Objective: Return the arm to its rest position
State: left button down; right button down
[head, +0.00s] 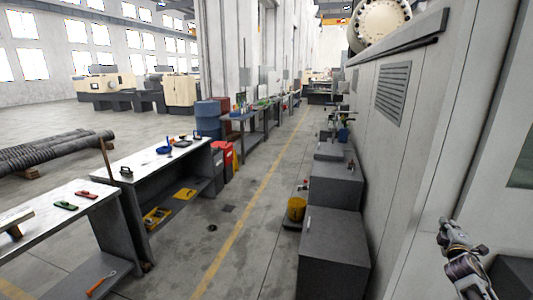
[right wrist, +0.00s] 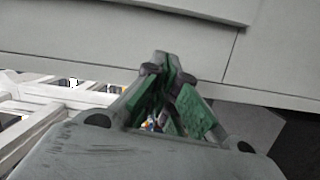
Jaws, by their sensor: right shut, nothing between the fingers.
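My right gripper (head: 447,228) shows at the lower right of the head view, raised in front of the grey wall and cabinet side. In the right wrist view its green-padded fingers (right wrist: 168,75) meet at the tips, shut and empty. A light grey panel surface lies beyond the fingers in that view. My left gripper is not in the head view. No object is held.
Workbenches with tools (head: 85,197) stand at the left. Dark grey cabinets (head: 333,255) and a yellow bucket (head: 296,208) line the right side. The aisle with a yellow line (head: 235,235) is mostly clear.

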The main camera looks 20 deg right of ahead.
notch_tip(320, 180, down, 21)
jog(key=s+m+g+y, duration=0.3)
jog(key=m, duration=0.2)
jog(key=s+a+f+m+g+y, duration=0.1)
jog(key=s+a+f, duration=0.25)
jog(key=f, duration=0.55)
jog(key=s+a+f+g+y, duration=0.1)
jog(key=s+a+f, duration=0.2)
jog(key=a+f, duration=0.35)
jog(key=s+a+f+m+g+y, duration=0.1)
jog(key=s+a+f+y, duration=0.15)
jog(key=f, duration=0.85)
jog(key=s+a+f+g+y, duration=0.3)
jog(key=s+a+f+g, duration=0.1)
jog(key=s+a+f, duration=1.65)
jog(key=s+a+f+n+g+y, duration=0.1)
jog(key=s+a, duration=0.3)
jog(key=a, duration=0.7)
jog(key=s+a+f+y, duration=0.1)
jog(key=s+a, duration=0.3)
jog(key=a, duration=0.7)
jog(key=shift+s+a+f+n+g, duration=0.15)
jog(key=shift+s+a+n+g, duration=0.15)
jog(key=shift+n+g, duration=0.1)
